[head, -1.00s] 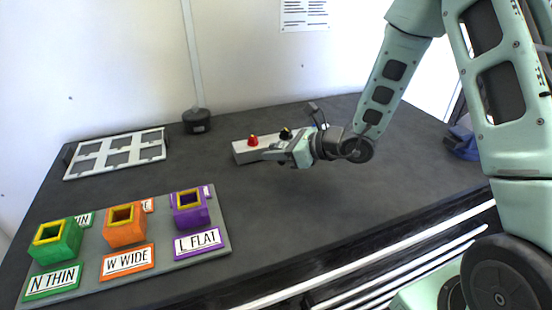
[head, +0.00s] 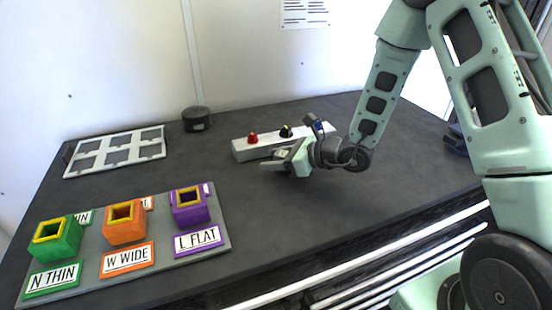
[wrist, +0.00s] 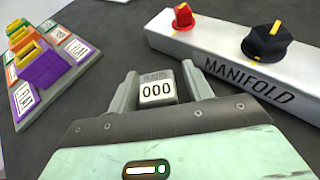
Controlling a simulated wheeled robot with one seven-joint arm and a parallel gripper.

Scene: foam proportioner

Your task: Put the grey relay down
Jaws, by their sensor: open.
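The grey relay (wrist: 157,86) is a small grey block with a white face reading 000. In the wrist view it stands between the two fingers of my gripper (wrist: 160,92), close to both; I cannot tell whether either touches it. My gripper is open. In the head view my gripper (head: 278,158) is low over the dark table, just in front of the manifold. A pale patch of the relay (head: 281,153) shows there, partly hidden by the gripper.
The white manifold (head: 262,149) with a red knob (head: 252,138) and a black knob (head: 285,131) lies just behind. A board (head: 218,243) with green, orange and purple sockets is front left. A white frame (head: 117,153) and black cylinder (head: 196,119) are at the back.

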